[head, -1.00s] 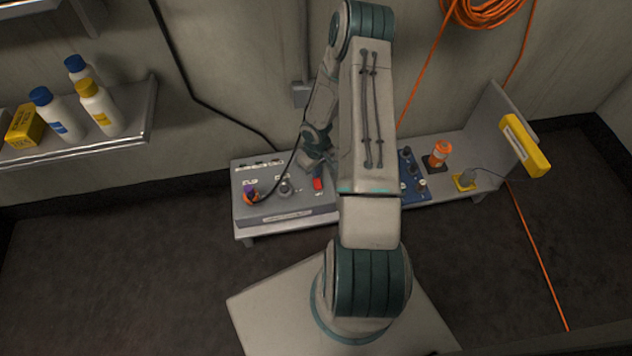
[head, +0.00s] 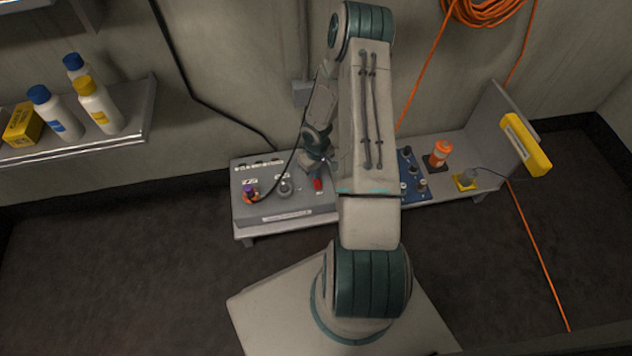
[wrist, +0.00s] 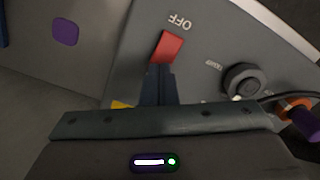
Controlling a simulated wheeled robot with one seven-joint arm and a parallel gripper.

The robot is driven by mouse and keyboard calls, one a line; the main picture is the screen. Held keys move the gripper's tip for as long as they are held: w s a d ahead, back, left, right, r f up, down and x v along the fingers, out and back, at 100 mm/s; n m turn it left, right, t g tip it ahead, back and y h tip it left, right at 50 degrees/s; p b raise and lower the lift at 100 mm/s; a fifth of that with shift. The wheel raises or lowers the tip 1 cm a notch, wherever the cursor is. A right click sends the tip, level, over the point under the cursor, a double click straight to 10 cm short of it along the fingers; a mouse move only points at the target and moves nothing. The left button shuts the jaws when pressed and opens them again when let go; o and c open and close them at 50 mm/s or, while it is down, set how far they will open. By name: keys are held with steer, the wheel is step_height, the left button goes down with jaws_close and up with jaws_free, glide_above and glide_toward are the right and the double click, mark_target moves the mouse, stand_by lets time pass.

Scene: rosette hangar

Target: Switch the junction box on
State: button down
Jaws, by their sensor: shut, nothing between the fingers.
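The junction box (head: 245,212) is a grey box with a sloped top on the bench. Its red switch (head: 318,183) is on the right part of the top, beside my arm. In the wrist view the red switch (wrist: 168,47) lies just below the upside-down OFF lettering. My gripper (wrist: 160,72) is shut and empty, its fingertips right at the near end of the red switch. I cannot tell whether they touch it. In the head view my gripper (head: 326,164) is partly hidden by my arm. A yellow mark (wrist: 121,105) is partly hidden behind the fingers.
A round dark knob (wrist: 243,80) and an orange and purple plug (head: 250,193) with a black cable are left of the switch in the head view. A blue panel (head: 412,184), an orange bottle (head: 441,152) and a yellow-based piece (head: 464,181) stand to the right.

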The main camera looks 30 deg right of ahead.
steer(key=shift+f+b, duration=0.35)
steer(key=shift+f, duration=0.2)
steer(key=shift+r, duration=0.2)
steer(key=shift+r+p, duration=2.75)
steer(key=shift+r, duration=0.6)
